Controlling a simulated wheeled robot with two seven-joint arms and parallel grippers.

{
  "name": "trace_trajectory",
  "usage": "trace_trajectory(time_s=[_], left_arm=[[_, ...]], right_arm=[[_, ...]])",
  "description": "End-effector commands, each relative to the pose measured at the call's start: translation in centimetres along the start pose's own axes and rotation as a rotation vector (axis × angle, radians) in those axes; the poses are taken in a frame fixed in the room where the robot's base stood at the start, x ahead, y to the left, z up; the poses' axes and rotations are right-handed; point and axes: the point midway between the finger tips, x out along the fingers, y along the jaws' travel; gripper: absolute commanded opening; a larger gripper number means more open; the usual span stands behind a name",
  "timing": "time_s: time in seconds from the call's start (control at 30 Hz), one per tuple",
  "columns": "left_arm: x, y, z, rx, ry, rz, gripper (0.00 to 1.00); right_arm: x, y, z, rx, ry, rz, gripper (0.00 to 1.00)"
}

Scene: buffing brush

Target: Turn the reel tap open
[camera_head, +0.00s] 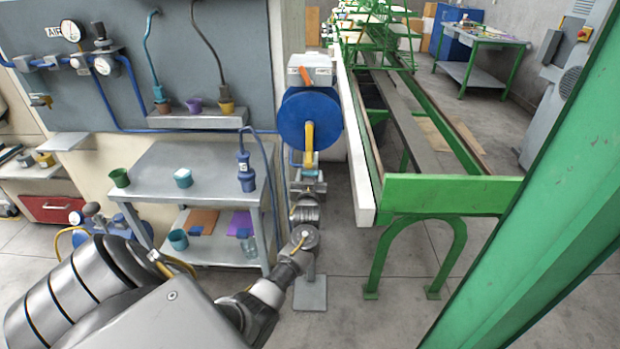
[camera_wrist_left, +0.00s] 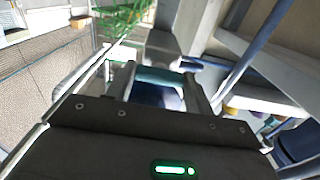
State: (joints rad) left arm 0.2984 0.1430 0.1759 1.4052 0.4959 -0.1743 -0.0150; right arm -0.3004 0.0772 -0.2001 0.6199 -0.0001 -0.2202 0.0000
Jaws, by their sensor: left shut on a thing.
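The blue hose reel (camera_head: 310,118) hangs by the white rail, with a yellow hose (camera_head: 309,142) down its front. My left arm reaches up to it from the lower left. My left gripper (camera_head: 307,172) is just below the reel's middle, small in the head view. In the left wrist view its fingers (camera_wrist_left: 163,80) reach either side of a teal and dark blue part. The gripper is shut on what seems to be the reel tap, which is mostly hidden by the gripper. My right gripper is out of view.
A grey box (camera_head: 310,64) with an orange piece sits above the reel. At left stands a grey shelf table (camera_head: 190,150) with small cups. At right are a green conveyor frame (camera_head: 450,192) and a large green post (camera_head: 545,200). Floor between them is open.

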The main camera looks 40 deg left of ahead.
Motion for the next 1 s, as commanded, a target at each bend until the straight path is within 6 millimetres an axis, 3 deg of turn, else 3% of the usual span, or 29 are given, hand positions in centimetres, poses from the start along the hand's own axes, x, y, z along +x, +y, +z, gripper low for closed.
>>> trace_trajectory(time_s=[0.57, 0.6, 0.73, 1.0], left_arm=[[-0.03, 0.1, 0.08, -0.032, -0.002, 0.002, 0.3], [-0.03, 0.11, 0.08, -0.032, -0.002, 0.002, 0.55], [-0.02, 0.07, 0.06, -0.032, -0.002, 0.001, 0.72], [-0.03, -0.02, 0.04, -0.03, -0.001, 0.0, 0.75]], right_arm=[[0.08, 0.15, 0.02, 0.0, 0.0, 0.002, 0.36], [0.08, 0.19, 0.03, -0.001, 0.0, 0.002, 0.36], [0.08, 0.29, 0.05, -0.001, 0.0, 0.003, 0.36], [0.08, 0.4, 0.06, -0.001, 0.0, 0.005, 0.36]])
